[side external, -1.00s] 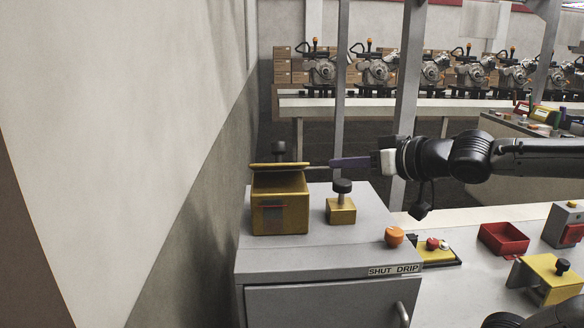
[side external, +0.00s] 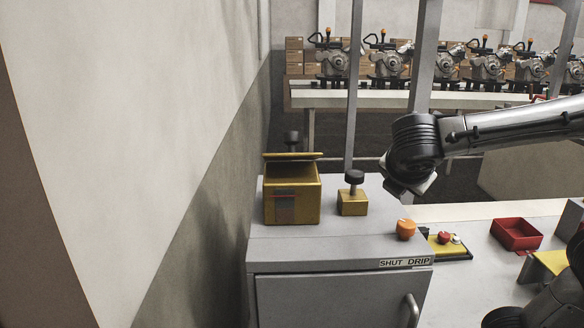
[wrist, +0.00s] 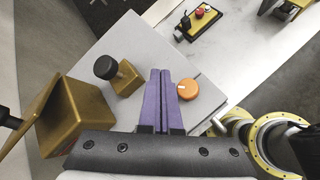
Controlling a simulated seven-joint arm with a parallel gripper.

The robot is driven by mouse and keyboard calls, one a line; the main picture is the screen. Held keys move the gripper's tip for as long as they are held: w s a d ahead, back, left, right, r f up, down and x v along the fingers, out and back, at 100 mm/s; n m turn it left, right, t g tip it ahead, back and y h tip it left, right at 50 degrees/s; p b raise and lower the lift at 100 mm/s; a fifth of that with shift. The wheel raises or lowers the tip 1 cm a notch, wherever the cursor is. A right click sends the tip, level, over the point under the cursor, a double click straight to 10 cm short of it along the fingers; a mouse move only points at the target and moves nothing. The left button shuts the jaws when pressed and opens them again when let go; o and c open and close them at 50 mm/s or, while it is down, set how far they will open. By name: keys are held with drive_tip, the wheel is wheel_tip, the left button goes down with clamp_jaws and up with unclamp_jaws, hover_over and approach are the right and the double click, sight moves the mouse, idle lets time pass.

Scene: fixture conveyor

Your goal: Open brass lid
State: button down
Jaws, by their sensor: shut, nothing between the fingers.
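The brass box (side external: 293,203) stands on top of the grey cabinet; it also shows at the left of the wrist view (wrist: 75,118). Its brass lid (side external: 291,156) is raised along the back, tilted up off the box, and the box top shows open below it. In the wrist view the lid (wrist: 34,112) leans outward, its black knob (wrist: 6,116) on the far side. My gripper (wrist: 160,72) has its purple fingers shut together and empty, over the cabinet top, apart from box and lid. In the side view the fingers are hidden behind my wrist.
A small brass block with a black knob (side external: 353,200) stands right of the box, between it and my gripper. An orange knob (side external: 406,229) sits at the cabinet's right edge. A red tray (side external: 516,235) and a yellow button box (side external: 446,243) are farther right.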

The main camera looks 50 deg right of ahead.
drive_tip(key=w+a+r+n+t+h, duration=0.2)
drive_tip(key=w+a+r+n+t, duration=0.15)
drive_tip(key=w+a+n, duration=0.35)
drive_tip(key=n+t, duration=0.3)
approach(291, 146)
wheel_tip(291, 146, down, 3)
drive_tip(key=s+a, duration=0.2)
drive_tip(key=s, duration=0.1)
drive_tip(key=x, duration=1)
drive_tip(key=shift+w+a, duration=0.15)
drive_tip(key=shift+w, duration=0.1)
drive_tip(key=shift+r, duration=0.1)
drive_tip(key=shift+w+r+y, duration=0.1)
drive_tip(key=shift+r+y, duration=0.2)
